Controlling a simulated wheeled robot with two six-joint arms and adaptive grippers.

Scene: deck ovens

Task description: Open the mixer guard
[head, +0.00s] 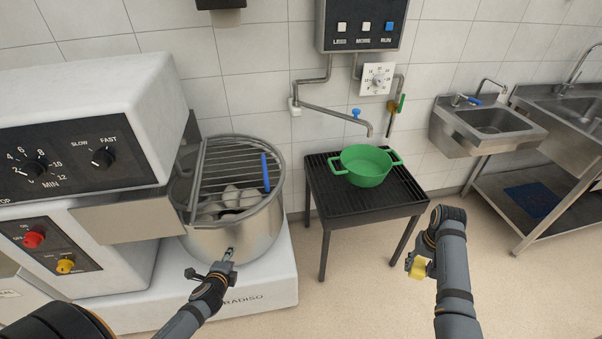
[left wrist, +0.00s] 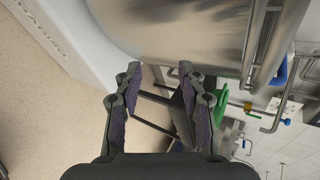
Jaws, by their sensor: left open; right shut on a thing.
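The mixer guard (head: 228,158) is a grille of metal bars lying across the top of the steel bowl (head: 232,240), with a blue handle (head: 266,172) on its right side. Pale contents show through the bars. My left gripper (head: 229,256) is open and empty, in front of the bowl and lower than the guard's handle. In the left wrist view, the bowl's side (left wrist: 180,25) fills the top, just beyond my open fingers (left wrist: 159,70). My right gripper (head: 416,266) is shut on a small yellow thing (head: 417,270), right of the black stand and away from the mixer.
The white mixer body (head: 90,110) with knobs stands left of the bowl. A green pot (head: 364,170) sits on a black slatted stand (head: 330,205) to the right, under a wall tap (head: 340,114). Sinks (head: 490,122) are at far right. The floor between stand and sinks is clear.

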